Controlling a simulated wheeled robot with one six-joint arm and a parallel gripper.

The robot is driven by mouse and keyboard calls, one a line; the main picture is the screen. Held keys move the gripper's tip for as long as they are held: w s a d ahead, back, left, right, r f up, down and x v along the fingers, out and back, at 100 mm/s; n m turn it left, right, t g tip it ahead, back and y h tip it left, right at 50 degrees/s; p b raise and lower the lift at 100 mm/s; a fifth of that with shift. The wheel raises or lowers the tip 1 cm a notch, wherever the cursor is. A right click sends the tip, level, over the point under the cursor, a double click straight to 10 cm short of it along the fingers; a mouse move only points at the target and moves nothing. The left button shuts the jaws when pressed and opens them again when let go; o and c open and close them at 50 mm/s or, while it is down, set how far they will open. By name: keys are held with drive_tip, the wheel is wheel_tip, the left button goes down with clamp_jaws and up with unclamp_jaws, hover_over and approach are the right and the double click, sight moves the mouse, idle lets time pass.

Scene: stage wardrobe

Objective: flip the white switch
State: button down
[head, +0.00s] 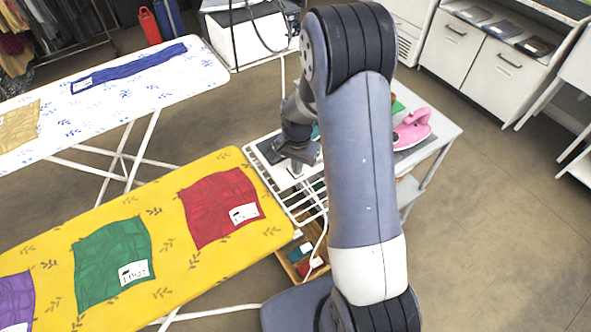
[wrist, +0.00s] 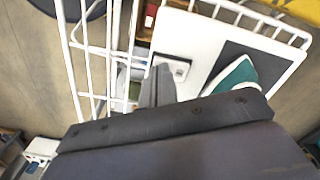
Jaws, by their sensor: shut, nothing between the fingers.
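In the wrist view a small pale switch plate (wrist: 180,68) lies on a white board (wrist: 205,40), just beyond my fingertips. My gripper (wrist: 160,72) is shut and empty, its fingers pointing at the plate and partly covering its left side. I cannot tell whether the fingertips touch it or which way the switch is set. In the head view my gripper (head: 297,164) is over the white side table (head: 440,128), and the switch is hidden there.
A white wire rack (head: 290,205) adjoins the yellow ironing board (head: 165,210). A pink iron (head: 412,130) stands right of my arm. The wrist view shows a teal pointed shape (wrist: 236,82) near the gripper. Open floor (head: 490,210) lies at the right.

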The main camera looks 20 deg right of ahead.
drive_tip(key=shift+r+p, duration=2.2)
drive_tip(key=shift+r, duration=1.3)
drive_tip(key=shift+f, duration=0.2)
